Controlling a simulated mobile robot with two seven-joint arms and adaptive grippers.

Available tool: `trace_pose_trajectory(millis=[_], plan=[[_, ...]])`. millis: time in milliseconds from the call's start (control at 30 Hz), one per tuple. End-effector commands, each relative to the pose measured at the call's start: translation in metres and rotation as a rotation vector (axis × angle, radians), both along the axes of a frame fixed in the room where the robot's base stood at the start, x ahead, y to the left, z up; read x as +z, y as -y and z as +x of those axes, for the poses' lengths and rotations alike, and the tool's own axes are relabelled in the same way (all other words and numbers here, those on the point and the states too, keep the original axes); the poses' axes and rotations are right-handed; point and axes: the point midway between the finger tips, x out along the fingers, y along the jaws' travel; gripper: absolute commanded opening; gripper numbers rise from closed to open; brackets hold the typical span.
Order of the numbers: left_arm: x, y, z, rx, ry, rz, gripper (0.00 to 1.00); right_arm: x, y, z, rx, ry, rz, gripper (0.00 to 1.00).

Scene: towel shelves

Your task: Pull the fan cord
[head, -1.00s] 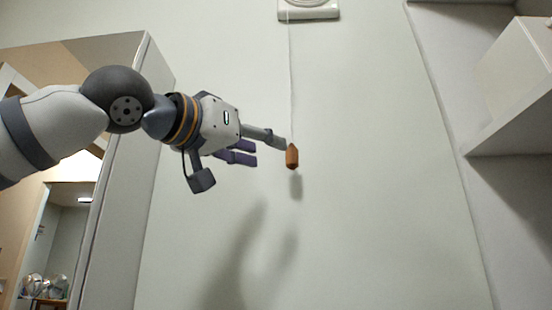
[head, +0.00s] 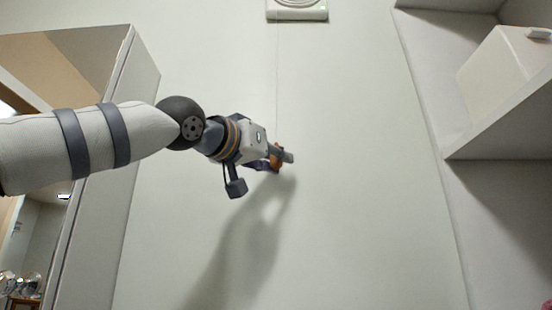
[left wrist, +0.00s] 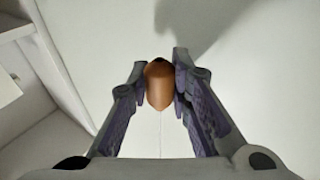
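The fan cord (head: 277,75) is a thin white line hanging down the wall from a white fan unit (head: 297,14) at the top of the head view. Its orange-brown knob (left wrist: 159,86) shows in the left wrist view between the fingertips. My left gripper (head: 281,158) is at the lower end of the cord. In the left wrist view its two fingers (left wrist: 160,72) lie against both sides of the knob, with no clear gap. In the head view the fingers partly hide the knob. My right gripper is not in view.
A white shelf unit (head: 468,200) with a white box (head: 505,75) stands on the right. A tall cabinet or door frame (head: 110,170) stands on the left. The pale wall (head: 350,180) between them is bare.

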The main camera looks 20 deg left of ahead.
Motion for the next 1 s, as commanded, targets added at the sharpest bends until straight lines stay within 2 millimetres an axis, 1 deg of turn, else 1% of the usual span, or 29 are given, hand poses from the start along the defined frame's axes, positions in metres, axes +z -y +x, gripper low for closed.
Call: trace_pose_trajectory(millis=[433,900,933,967,1000], plan=[[-0.001,0.000,0.000,0.000,0.001,0.002,0.00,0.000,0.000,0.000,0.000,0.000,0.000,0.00],[-0.011,0.000,0.000,0.001,0.001,0.002,0.00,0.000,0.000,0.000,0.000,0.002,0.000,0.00],[-0.011,0.000,0.000,0.001,0.000,0.001,0.26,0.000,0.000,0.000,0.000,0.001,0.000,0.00],[-0.011,0.000,0.000,0.001,0.000,0.001,0.32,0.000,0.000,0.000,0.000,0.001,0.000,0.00],[-0.011,0.000,0.000,0.001,0.000,0.001,0.41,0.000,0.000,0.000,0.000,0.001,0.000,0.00]])
